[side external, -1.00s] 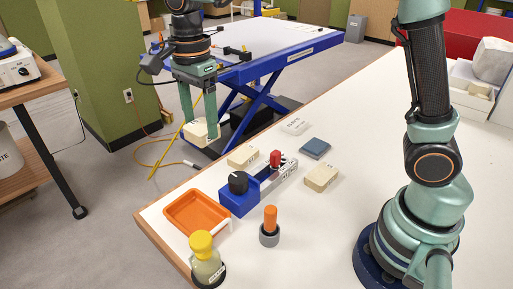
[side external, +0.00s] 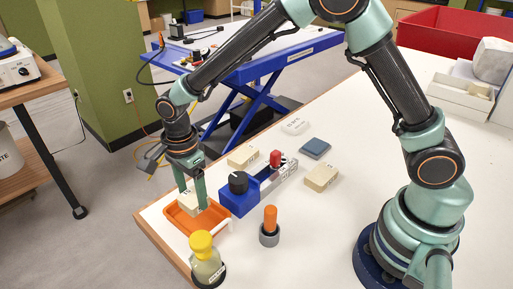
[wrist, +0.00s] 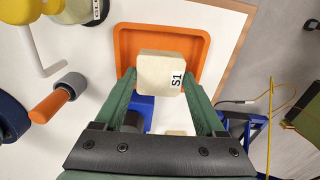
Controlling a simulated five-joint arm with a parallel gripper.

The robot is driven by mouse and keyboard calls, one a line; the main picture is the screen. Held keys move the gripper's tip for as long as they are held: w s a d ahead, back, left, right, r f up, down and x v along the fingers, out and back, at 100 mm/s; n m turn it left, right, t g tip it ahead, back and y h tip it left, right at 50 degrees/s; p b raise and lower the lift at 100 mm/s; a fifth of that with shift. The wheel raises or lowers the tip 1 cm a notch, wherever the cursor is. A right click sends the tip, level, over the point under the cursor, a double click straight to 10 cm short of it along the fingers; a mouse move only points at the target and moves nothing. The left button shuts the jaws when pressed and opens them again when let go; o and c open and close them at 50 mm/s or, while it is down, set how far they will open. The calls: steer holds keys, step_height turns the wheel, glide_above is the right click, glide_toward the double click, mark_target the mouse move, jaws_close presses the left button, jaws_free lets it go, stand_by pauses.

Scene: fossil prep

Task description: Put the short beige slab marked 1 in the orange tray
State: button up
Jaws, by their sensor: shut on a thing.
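The short beige slab (wrist: 161,73) is marked S1 in the wrist view. My gripper (wrist: 160,88) is shut on it, with one green finger on each side. In the side view my gripper (side external: 190,200) holds the slab (side external: 187,203) over the orange tray (side external: 206,234). The tray (wrist: 123,50) lies behind the slab in the wrist view, and its inside looks empty. The slab seems to be above the tray; whether it touches the tray floor I cannot tell. My fingers partly hide the tray in the side view.
A yellow-capped bottle (side external: 203,252) stands near the tray's front. A blue device with a black knob (side external: 238,184) stands right of the tray. An orange-handled tool (side external: 270,219) stands in a grey holder. Other beige slabs (side external: 322,177) and a dark blue block (side external: 315,148) lie farther right.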

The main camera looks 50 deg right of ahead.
mark_target(195, 207)
steer(key=shift+f, duration=2.45)
steer(key=shift+f, duration=0.1)
steer(key=o, duration=1.6)
steer(key=shift+c, duration=0.2)
step_height(195, 207, up, 11)
steer(key=shift+r, duration=0.1)
steer(key=shift+d+r, duration=0.1)
steer(key=shift+r, duration=0.5)
steer(key=s+d+r+n+t, duration=0.2)
steer(key=s+d+r+n, duration=0.1)
steer(key=d+r+n, duration=0.5)
steer(key=s+d+r+n+t, duration=0.2)
steer(key=s+d+n+t, duration=0.1)
steer(key=s+d+n, duration=0.6)
steer(key=shift+d+r+t, duration=0.3)
steer(key=shift+d, duration=0.8)
steer(key=shift+s, duration=0.1)
